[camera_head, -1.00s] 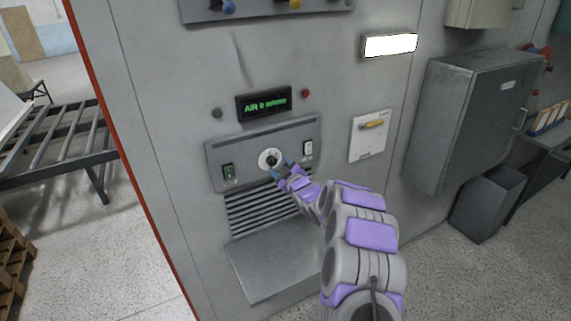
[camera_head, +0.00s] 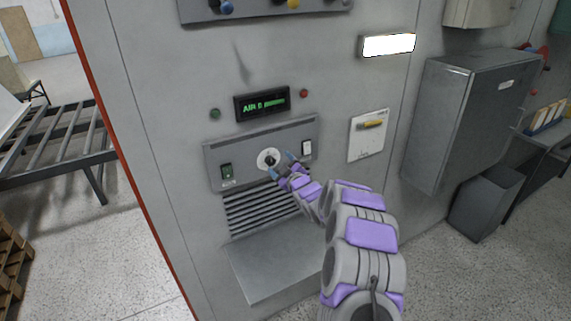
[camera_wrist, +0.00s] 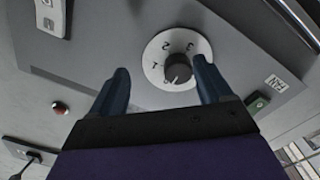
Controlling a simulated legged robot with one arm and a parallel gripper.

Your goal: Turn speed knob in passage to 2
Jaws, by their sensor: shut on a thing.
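The speed knob (camera_head: 270,160) is a small dark knob on a white dial, in the middle of a grey panel (camera_head: 214,154). In the wrist view the dark knob (camera_wrist: 177,68) is seen upside down, with 1, 2 and 3 legible on its dial; a light mark is on the knob's lower side. My gripper (camera_head: 282,165) is at the dial's right side. In the wrist view its two blue fingers (camera_wrist: 162,78) are apart, with a clear gap between the left finger and the knob; the right finger is close beside it.
Below are vent slats (camera_head: 262,210) and a jutting metal shelf (camera_head: 280,265). A yellow-handled white plate (camera_head: 368,135) and a grey cabinet (camera_head: 465,120) are on the right.

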